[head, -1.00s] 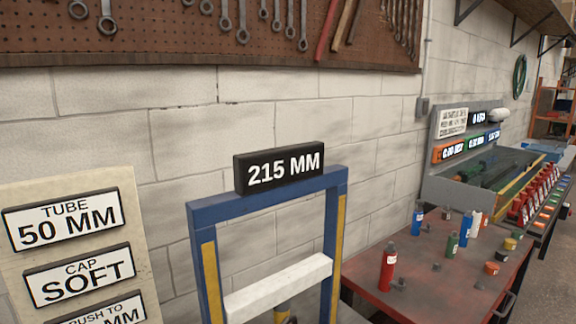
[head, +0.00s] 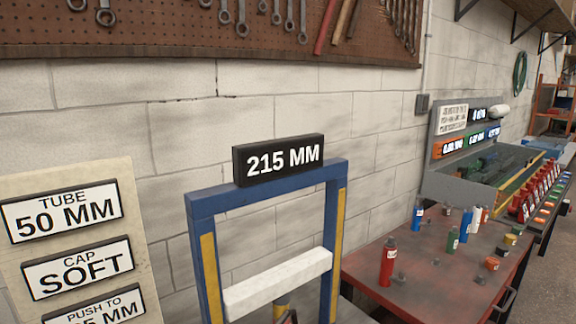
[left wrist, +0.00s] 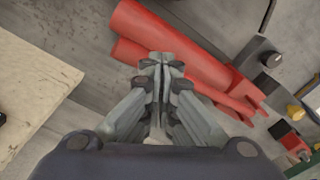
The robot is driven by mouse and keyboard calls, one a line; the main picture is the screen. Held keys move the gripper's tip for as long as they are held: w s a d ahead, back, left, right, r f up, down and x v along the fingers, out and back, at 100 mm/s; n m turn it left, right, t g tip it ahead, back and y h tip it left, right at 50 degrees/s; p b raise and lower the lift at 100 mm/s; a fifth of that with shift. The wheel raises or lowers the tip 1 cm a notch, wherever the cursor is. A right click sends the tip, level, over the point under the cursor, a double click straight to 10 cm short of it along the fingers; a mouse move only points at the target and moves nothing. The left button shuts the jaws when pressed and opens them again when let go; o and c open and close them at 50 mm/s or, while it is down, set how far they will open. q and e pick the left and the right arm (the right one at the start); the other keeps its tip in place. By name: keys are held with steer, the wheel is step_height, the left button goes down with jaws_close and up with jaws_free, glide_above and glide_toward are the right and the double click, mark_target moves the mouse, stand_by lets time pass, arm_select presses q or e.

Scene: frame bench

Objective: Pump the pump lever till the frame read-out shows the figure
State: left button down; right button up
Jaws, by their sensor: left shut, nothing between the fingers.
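The frame read-out (head: 278,158) is a black block on top of the blue frame (head: 205,207) and shows 215 MM. A white crossbar (head: 278,283) spans the frame. The sign board at left reads TUBE 50 MM, CAP SOFT and a PUSH TO sign (head: 100,310) whose first digits are cut off. In the left wrist view my left gripper (left wrist: 162,62) is shut and empty. Its tips overlap two red bars (left wrist: 180,50); I cannot tell whether they touch or which part is the pump lever. My right gripper is not in view.
A red-topped bench (head: 345,265) at right holds a red bottle (head: 388,262), several other bottles and small parts. A grey rack (head: 470,185) stands behind it. A pegboard with wrenches (head: 240,30) hangs on the block wall. A pale board edge (left wrist: 35,85) lies left of my left gripper.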

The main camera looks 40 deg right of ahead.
arm_select(q)
step_height(320, 180, down, 7)
steer(key=b, duration=0.4)
steer(key=shift+f+b, duration=0.15)
steer(key=shift+b, duration=0.25)
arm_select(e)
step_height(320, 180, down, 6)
arm_select(q)
steer(key=shift+r+p, duration=0.45)
steer(key=shift+r, duration=0.1)
step_height(320, 180, up, 8)
steer(key=p, duration=0.4)
steer(key=shift+p, duration=0.3)
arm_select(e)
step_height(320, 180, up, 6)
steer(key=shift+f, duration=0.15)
arm_select(q)
step_height(320, 180, down, 9)
steer(key=b, duration=0.6)
steer(key=shift+r, duration=0.15)
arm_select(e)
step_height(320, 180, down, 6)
arm_select(q)
step_height(320, 180, up, 9)
steer(key=p, duration=0.4)
steer(key=shift+p, duration=0.35)
steer(key=shift+f, duration=0.2)
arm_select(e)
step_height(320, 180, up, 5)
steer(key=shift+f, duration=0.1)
